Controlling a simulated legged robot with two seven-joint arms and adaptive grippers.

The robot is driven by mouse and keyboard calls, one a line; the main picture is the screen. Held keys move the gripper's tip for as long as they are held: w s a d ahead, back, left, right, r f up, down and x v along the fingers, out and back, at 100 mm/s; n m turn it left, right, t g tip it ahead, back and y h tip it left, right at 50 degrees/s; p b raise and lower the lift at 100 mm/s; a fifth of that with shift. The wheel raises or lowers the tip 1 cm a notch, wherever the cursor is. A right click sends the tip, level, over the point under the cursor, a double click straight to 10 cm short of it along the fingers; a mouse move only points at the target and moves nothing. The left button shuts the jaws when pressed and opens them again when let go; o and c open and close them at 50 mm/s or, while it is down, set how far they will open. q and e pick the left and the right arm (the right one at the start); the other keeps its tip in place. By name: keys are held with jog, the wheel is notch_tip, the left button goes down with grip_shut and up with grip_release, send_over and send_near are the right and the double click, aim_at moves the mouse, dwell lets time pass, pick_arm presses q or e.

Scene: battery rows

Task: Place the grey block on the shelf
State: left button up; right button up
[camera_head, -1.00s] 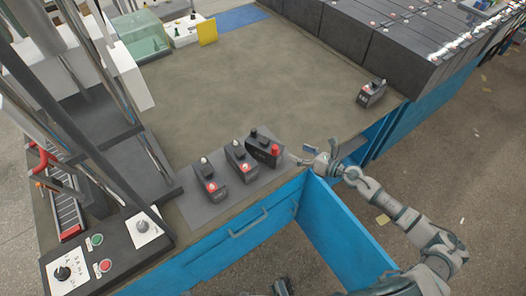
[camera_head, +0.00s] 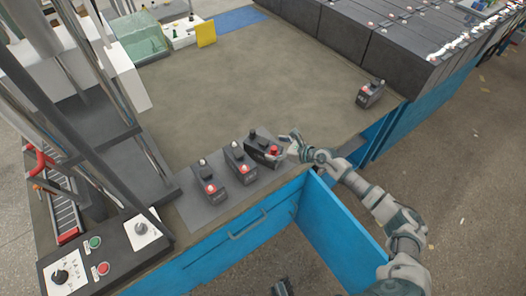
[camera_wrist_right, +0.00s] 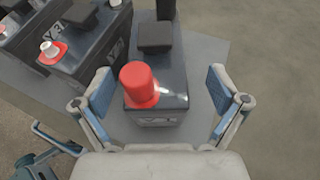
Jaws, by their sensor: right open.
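Several dark grey battery-like blocks stand on the workbench. The rightmost one of the row (camera_head: 264,150) has a red cap and a black cap; the right wrist view shows it close up (camera_wrist_right: 160,75). Two others, a middle block (camera_head: 240,162) and a left block (camera_head: 209,183), stand beside it. My right gripper (camera_head: 291,146) is at the right side of the red-capped block. In the right wrist view its open fingers (camera_wrist_right: 160,90) lie to either side of that block, with gaps visible. I cannot tell which part is the shelf.
A lone block (camera_head: 370,93) stands near the bench's right edge. Large dark battery cases (camera_head: 400,45) line the back right. A blue cabinet door (camera_head: 340,225) hangs open below the bench. A control panel (camera_head: 100,255) and metal columns fill the left. The bench middle (camera_head: 260,80) is clear.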

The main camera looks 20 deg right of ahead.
aim_at(266, 145)
jog(key=x, duration=0.4)
jog(key=shift+a, duration=0.25)
jog(key=shift+r, duration=0.1)
jog(key=c, duration=1.8)
jog(key=shift+w+r, duration=0.1)
jog(key=shift+r, duration=0.1)
grip_shut()
